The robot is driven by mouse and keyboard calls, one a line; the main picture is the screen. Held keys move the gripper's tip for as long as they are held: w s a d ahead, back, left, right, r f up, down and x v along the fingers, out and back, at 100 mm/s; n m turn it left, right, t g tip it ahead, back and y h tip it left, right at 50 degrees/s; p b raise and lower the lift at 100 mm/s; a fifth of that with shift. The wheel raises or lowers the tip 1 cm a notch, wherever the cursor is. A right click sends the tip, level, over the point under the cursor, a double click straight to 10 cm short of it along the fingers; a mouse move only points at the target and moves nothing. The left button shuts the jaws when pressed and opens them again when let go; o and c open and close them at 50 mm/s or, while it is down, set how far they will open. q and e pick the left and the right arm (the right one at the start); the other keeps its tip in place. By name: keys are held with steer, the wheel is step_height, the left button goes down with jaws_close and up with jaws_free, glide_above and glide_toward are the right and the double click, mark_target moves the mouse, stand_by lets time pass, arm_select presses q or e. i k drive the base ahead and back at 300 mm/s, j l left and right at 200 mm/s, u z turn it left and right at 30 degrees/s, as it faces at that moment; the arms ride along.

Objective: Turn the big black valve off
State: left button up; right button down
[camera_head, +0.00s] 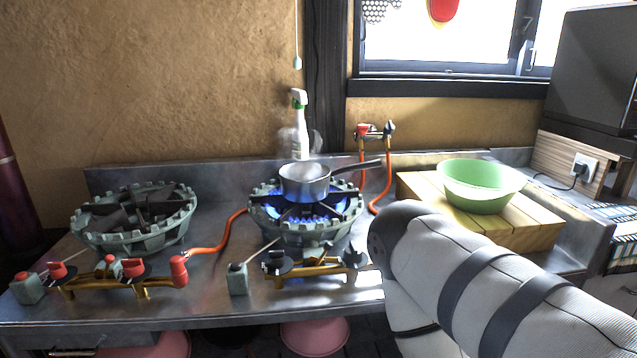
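A gas burner (306,222) stands on the right of the metal counter, and blue flames burn under a small saucepan (304,182). A brass pipe (315,272) runs along its front. It carries a black valve (278,264) at its left and another black valve (353,256) at its right. I cannot tell surely which is the big one. My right arm, white with dark bands, comes in from the lower right and its rounded dark part is just right of the right black valve. No gripper fingers show. My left arm is not in view.
An unlit burner (135,217) with red valves (132,267) stands at left. An orange hose (222,238) crosses between the burners. A green bowl (480,187) sits on a wooden board (425,187). A spray bottle (299,128) stands behind the pan.

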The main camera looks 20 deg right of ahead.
mark_target(353, 253)
steer(key=z, duration=1)
